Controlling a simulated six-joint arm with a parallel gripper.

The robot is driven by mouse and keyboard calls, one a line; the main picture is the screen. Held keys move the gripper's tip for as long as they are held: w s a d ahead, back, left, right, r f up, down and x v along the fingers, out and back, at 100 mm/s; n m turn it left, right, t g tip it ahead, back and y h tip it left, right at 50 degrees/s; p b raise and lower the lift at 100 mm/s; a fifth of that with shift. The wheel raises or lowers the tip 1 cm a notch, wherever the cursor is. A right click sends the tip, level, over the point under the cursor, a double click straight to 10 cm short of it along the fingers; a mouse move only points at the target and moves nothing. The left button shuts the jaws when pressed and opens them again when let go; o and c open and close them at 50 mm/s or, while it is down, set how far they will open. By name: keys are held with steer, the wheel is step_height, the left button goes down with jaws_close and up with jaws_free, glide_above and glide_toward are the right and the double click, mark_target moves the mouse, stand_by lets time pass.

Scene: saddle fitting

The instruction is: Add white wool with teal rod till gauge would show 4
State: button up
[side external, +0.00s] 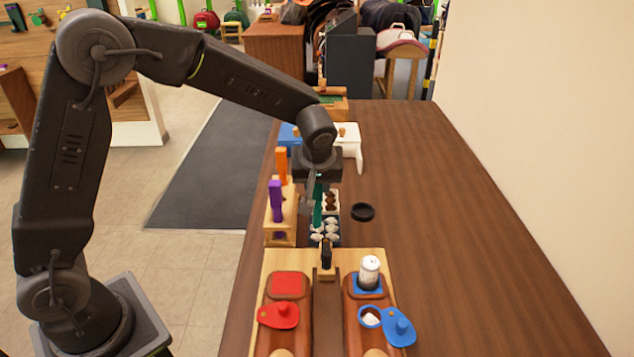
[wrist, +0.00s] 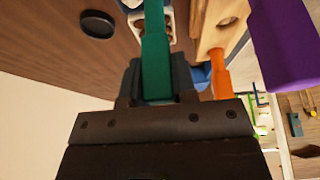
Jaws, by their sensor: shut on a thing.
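My gripper (side external: 317,182) is shut on the teal rod (side external: 318,208), which points down over the wool trays. The wrist view shows the rod (wrist: 155,52) between the fingers. White wool tufts (side external: 325,229) lie in a dark tray below the rod; whether the rod tip touches them is unclear. On the right saddle panel, a blue-rimmed opening (side external: 370,317) shows white inside, with its blue cover (side external: 400,328) swung aside. A white cylinder with a dark base (side external: 369,272) stands on the blue patch; its markings are unreadable. The left panel has a red cover (side external: 279,315) and a red patch (side external: 287,285).
A wooden rack (side external: 280,233) left of the trays holds purple (side external: 275,200) and orange (side external: 281,165) handled tools. Brown tufts (side external: 331,200) sit in a pale tray behind the white wool. A black disc (side external: 363,212) lies to the right. The table's right side is clear.

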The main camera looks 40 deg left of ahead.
steer(key=shift+f, duration=0.1)
steer(key=shift+r, duration=3.6)
